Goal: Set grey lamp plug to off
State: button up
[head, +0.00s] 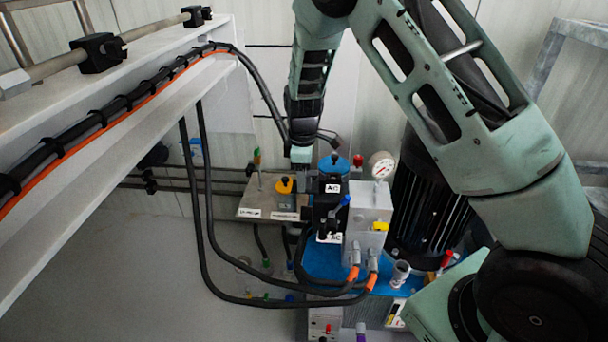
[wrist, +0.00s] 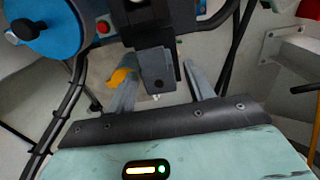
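My gripper (head: 301,156) is low over the pump block in the head view. In the wrist view my gripper (wrist: 160,82) has its two grey fingers apart, one on each side of a dark grey block (wrist: 157,68) with a small round hole. This block may be the grey lamp plug, but I cannot confirm it. The fingers look clear of its sides, though depth is hard to judge. A yellow knob (wrist: 122,77) shows beside the left finger; a yellow knob (head: 285,185) also stands on the metal box in the head view. No lamp plug is clearly identifiable in the head view.
A blue-topped black unit (head: 331,185), a grey block (head: 368,215) and a pressure gauge (head: 381,165) stand close on the right. Black hoses (head: 210,230) loop at the left. A white shelf (head: 120,110) carries cables. The wrist view shows a blue cap (wrist: 50,35) nearby.

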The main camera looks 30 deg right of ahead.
notch_tip(320, 180, up, 17)
jog(key=p, duration=0.3)
jog(key=shift+r, duration=0.2)
dwell(0.5)
